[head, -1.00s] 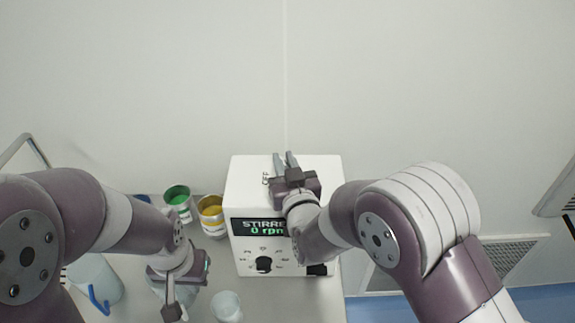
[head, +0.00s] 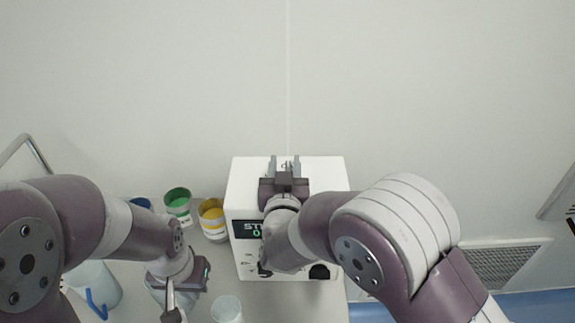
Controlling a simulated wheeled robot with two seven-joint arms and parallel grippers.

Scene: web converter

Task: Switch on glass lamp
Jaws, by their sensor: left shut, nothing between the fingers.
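I cannot make out a glass lamp in view. A white box-shaped device (head: 335,180) stands on the table, with a green-lit display (head: 246,229) that is now partly covered by my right arm. My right gripper (head: 284,164) is over the top of this box, its two fingers pointing to the back and standing apart. A small grey part (head: 287,165) shows between the fingers; I cannot tell whether they touch it. My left gripper (head: 171,303) is low at the front left, pointing down and shut, beside a clear glass beaker (head: 227,309).
Open paint cans, green (head: 178,205) and yellow (head: 213,219), stand left of the box. A blue one (head: 141,203) is partly hidden. A pale jug with a blue handle (head: 98,290) stands at the left. A wall (head: 430,90) rises behind.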

